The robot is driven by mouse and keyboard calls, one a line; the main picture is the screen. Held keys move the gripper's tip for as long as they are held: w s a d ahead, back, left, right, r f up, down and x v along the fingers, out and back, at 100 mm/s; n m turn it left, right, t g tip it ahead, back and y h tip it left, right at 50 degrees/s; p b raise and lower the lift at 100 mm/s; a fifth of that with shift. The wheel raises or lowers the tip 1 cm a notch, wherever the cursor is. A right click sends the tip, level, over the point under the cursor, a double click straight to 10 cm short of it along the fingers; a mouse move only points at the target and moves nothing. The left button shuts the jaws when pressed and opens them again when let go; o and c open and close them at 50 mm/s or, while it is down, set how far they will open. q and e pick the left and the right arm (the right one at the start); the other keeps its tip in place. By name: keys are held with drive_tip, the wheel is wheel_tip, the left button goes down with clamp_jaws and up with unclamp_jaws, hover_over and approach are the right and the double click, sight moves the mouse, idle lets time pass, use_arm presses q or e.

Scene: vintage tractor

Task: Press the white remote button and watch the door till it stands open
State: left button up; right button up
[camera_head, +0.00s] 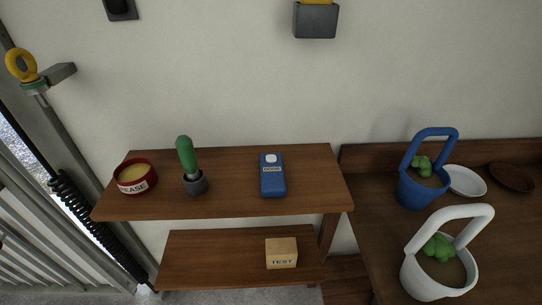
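A blue remote (272,181) labelled "DOOR" lies on the upper wooden shelf, right of the shelf's middle. Its white button (271,158) is at the far end of its top face. A slatted grey door or gate (50,235) shows at the left edge, with a dark coiled spring and a metal post beside it. Only part of it is in the picture, so I cannot tell whether it is open. Neither of my grippers is in view.
The upper shelf (235,207) also holds a red grease tin (136,186) and a green-handled tool in a grey cup (196,184). A "TEST" box (281,254) stands on the lower shelf. Blue (417,193) and white (425,286) baskets stand on the right table.

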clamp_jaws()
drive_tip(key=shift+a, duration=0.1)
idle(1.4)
